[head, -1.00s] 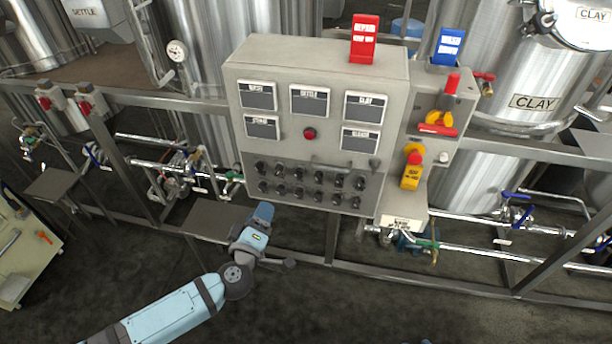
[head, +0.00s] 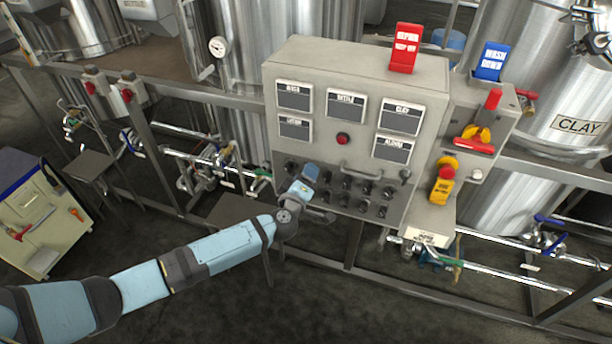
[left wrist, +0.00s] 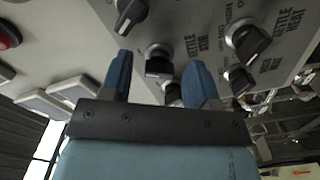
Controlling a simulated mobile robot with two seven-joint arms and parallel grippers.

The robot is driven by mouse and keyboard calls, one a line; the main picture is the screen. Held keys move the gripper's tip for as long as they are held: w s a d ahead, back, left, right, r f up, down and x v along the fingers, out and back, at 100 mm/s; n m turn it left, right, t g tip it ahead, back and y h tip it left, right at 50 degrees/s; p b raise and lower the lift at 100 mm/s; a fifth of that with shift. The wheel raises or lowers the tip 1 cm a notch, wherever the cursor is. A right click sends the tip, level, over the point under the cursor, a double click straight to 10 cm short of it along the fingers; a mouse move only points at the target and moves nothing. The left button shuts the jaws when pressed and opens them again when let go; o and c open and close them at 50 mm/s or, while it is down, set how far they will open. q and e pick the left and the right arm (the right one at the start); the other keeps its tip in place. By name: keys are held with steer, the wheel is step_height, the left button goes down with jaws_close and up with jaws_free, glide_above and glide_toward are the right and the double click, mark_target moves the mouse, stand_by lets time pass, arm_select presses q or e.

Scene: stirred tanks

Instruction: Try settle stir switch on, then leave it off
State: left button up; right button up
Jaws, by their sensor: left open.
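The grey control panel (head: 345,75) stands in the middle of the head view, with two rows of black switch knobs low on its face. My left gripper (head: 312,178) is at the left part of these rows and covers some knobs. In the left wrist view my left gripper (left wrist: 160,82) is open, its two blue fingers spread. A black knob (left wrist: 158,65) shows between the fingers, apart from both. My right gripper is not in view.
A red tag (head: 404,48) and a blue tag (head: 492,60) stand up at the panel's top. A handle (head: 372,172) sticks out above the knobs. A yellow switch with a red knob (head: 445,180) is at the right.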

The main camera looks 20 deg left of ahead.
arm_select(q)
steer(key=shift+w, duration=0.2)
steer(key=c, duration=0.9)
steer(key=shift+n, duration=5.9)
